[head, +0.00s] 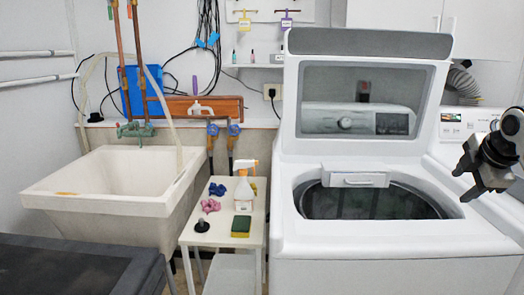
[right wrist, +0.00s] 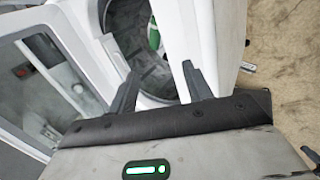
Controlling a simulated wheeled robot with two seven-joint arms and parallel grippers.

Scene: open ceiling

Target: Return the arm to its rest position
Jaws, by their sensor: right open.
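My right gripper (head: 472,180) is at the right edge of the head view, beside and above the right side of the white washing machine (head: 385,245). Its two dark fingers are spread apart with nothing between them. In the right wrist view the open fingers (right wrist: 160,85) show against the machine's drum opening (right wrist: 135,45). A green patch shows inside that opening. The machine's lid (head: 365,42) stands raised. My left gripper does not show in the head view.
A small white table (head: 200,240) holds a spray bottle (head: 244,190), a sponge (head: 241,226) and pink cloths. A utility sink (head: 105,200) stands to the left. A dark flat surface (head: 75,265) fills the lower left. A second white machine (head: 455,122) stands behind my right gripper.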

